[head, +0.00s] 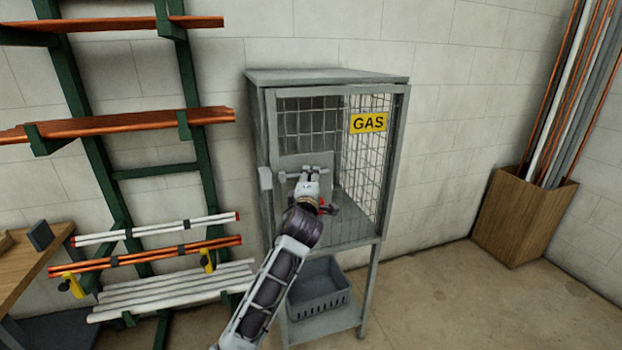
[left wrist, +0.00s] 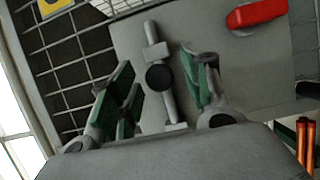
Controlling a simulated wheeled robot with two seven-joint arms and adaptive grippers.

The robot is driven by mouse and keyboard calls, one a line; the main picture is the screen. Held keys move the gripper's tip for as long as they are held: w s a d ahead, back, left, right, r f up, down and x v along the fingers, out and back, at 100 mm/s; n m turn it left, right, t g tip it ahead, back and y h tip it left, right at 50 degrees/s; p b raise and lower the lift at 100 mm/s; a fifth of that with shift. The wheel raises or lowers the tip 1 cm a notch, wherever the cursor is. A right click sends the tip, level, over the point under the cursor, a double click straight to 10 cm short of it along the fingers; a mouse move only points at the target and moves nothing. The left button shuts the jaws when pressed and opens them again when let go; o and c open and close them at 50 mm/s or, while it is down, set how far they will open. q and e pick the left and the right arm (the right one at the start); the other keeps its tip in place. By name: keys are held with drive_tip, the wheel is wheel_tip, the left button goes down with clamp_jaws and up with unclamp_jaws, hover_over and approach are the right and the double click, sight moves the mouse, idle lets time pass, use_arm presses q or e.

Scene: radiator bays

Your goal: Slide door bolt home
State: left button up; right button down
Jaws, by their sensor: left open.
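The wire-mesh gas cage (head: 258,150) stands against the wall in the head view. Its door carries a grey plate (head: 290,161), also in the left wrist view (left wrist: 255,70). On the plate is a grey bolt rod (left wrist: 151,34) with a round black knob (left wrist: 159,77). My left gripper (head: 311,172) is in front of the bolt and hides part of it. In the left wrist view its green-padded fingers (left wrist: 158,66) are open, one on each side of the rod and knob. Contact with the knob cannot be told. My right gripper is not in view.
A red part (left wrist: 257,13) sits on the plate beside the bolt. A yellow GAS sign (head: 368,123) hangs on the mesh. A grey basket (head: 318,291) is on the lower shelf. A pipe rack (head: 110,172) stands left, a wooden bin (head: 520,218) right. Floor between is clear.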

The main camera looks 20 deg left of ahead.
use_arm(q)
drive_tip(key=shift+w+a, duration=0.15)
drive_tip(key=shift+w, duration=0.6)
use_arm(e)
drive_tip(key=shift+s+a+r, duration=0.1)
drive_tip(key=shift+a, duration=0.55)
use_arm(q)
clamp_jaws()
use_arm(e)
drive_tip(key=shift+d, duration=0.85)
